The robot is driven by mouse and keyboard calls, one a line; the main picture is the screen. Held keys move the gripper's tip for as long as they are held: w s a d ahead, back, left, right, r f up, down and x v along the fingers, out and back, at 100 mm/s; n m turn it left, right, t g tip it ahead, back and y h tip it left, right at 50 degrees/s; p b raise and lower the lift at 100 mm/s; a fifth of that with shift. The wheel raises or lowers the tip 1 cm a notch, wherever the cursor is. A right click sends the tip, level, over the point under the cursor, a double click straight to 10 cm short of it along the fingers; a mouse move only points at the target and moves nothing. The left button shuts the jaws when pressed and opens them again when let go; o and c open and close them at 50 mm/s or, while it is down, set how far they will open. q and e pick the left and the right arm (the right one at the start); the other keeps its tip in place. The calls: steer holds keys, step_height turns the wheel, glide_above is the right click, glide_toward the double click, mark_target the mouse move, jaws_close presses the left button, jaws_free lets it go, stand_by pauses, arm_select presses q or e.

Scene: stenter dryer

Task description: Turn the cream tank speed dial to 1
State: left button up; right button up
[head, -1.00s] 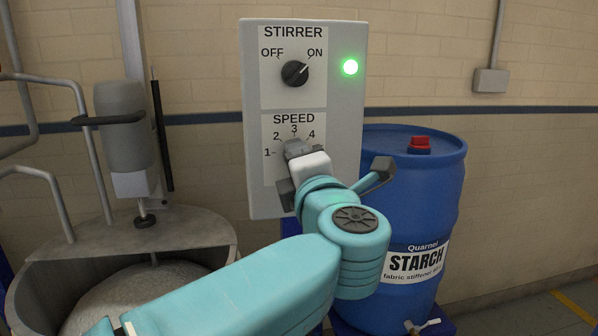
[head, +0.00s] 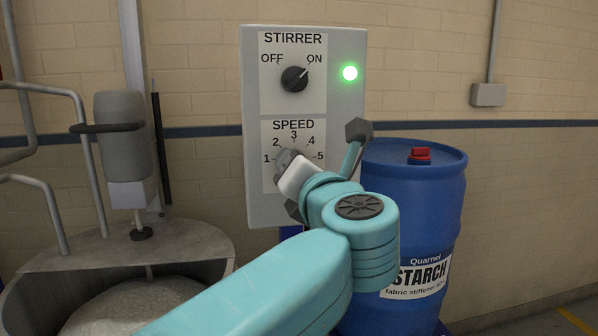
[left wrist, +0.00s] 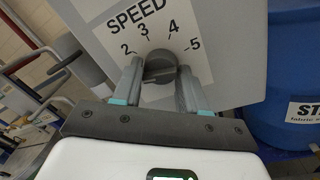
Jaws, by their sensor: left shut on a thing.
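The grey control box (head: 347,190) has a SPEED scale in its lower half, marked 1 to 5. The dark round speed dial (left wrist: 160,66) sits between both fingers in the left wrist view. My left gripper (head: 285,160) is shut on it, and the wrist is tilted. In the left wrist view, the left gripper (left wrist: 160,85) has one finger on each side of the dial. Marks 2 to 5 show there, but 1 does not. I cannot read the dial's pointer clearly. My right gripper is in neither view.
Above, the STIRRER knob (head: 294,79) points to ON, beside a lit green lamp (head: 350,73). A blue starch drum (head: 420,225) stands close at the right. An open tank (head: 190,245) with a stirrer motor (head: 122,135) is at the left.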

arm_select(q)
steer(key=shift+d+f, duration=0.1)
stand_by(0.4)
steer(key=o, duration=1)
steer(key=shift+w, duration=0.1)
